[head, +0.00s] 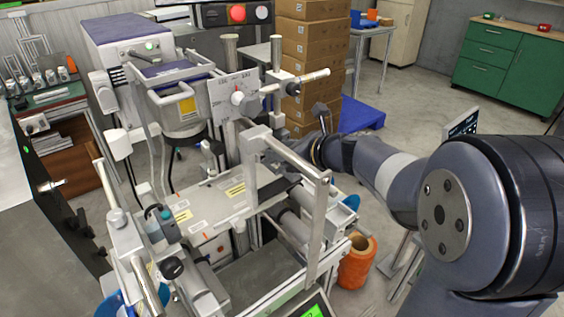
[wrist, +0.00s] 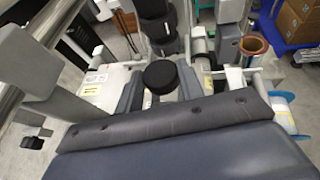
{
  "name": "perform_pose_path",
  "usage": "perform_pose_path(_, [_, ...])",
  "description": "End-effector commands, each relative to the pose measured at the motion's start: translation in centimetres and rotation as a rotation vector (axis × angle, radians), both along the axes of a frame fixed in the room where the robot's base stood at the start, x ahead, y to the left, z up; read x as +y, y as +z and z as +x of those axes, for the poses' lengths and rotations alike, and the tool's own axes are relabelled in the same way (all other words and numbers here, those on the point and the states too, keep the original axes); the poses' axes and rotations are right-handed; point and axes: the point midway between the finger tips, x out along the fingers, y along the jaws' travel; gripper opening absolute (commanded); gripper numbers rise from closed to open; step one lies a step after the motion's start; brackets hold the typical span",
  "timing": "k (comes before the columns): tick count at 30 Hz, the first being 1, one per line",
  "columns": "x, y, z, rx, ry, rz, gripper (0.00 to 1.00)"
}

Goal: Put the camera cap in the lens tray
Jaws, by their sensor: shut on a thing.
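A round black piece, which I take to be the camera cap (wrist: 160,75), sits between the grey fingers of my gripper (wrist: 161,87) in the wrist view. My gripper is shut on it and holds it over the machine. In the head view my gripper (head: 300,165) is partly hidden behind a metal frame, and I cannot make out the cap there. I cannot pick out the lens tray for sure in either view. Several dark cylinders (wrist: 157,22) stand in a stack beyond the cap in the wrist view.
A grey machine with a raised metal frame (head: 322,225) surrounds my gripper closely. Its flat labelled top (head: 212,200) lies to the left. An orange spool (head: 356,262) stands below at the right. Cardboard boxes (head: 308,65) are stacked behind. Open floor lies at the back right.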

Motion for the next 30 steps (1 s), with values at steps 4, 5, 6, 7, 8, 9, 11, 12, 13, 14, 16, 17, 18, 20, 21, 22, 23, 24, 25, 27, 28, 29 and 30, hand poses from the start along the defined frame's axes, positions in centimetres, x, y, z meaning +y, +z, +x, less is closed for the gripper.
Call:
perform_pose_path(4, [0.0, -2.4, 0.0, 0.002, 0.0, 0.001, 0.15])
perform_pose_path(5, [0.0, -2.6, 0.0, 0.002, 0.0, 0.002, 0.15])
perform_pose_path(6, [0.0, -2.7, 0.0, 0.001, 0.001, 0.001, 0.15])
perform_pose_path(7, [0.0, -2.7, 0.0, 0.0, 0.0, 0.0, 0.15])
perform_pose_path(8, [0.0, -2.7, 0.0, 0.0, 0.0, 0.0, 0.15])
perform_pose_path(9, [0.0, -2.7, 0.0, -0.001, 0.0, -0.001, 0.15])
perform_pose_path(11, [0.0, -2.6, 0.0, -0.001, 0.0, -0.001, 0.15])
perform_pose_path(12, [0.0, -2.6, 0.0, 0.0, 0.0, 0.0, 0.15])
perform_pose_path(13, [0.0, -2.6, 0.0, 0.0, 0.0, 0.0, 0.15])
perform_pose_path(14, [0.0, -2.7, 0.0, 0.0, 0.0, 0.0, 0.15])
perform_pose_path(16, [0.0, -2.9, 0.0, 0.0, 0.0, 0.0, 0.15])
perform_pose_path(17, [0.0, -3.0, 0.0, 0.0, 0.0, 0.0, 0.15])
perform_pose_path(18, [0.0, -3.2, 0.0, 0.0, 0.0, 0.0, 0.15])
perform_pose_path(20, [0.0, -3.0, 0.0, 0.0, 0.0, 0.0, 0.41])
perform_pose_path(21, [0.0, -3.0, 0.0, 0.0, 0.0, 0.0, 0.44])
perform_pose_path(22, [0.0, -3.0, 0.0, 0.0, 0.0, 0.0, 0.46])
perform_pose_path(23, [0.0, -3.0, 0.0, 0.0, 0.0, 0.0, 0.49])
perform_pose_path(24, [0.0, -3.0, 0.0, 0.0, 0.0, 0.0, 0.52])
perform_pose_path(25, [0.0, -3.0, 0.0, 0.0, 0.0, 0.0, 0.54])
perform_pose_path(27, [0.0, -3.0, 0.0, 0.0, 0.0, 0.0, 0.58])
perform_pose_path(28, [0.0, -3.0, 0.0, 0.0, 0.0, 0.0, 0.58])
perform_pose_path(29, [0.0, -3.0, 0.0, 0.0, 0.0, 0.0, 0.58])
perform_pose_path(30, [0.0, -3.0, 0.0, 0.0, 0.0, 0.0, 0.58])
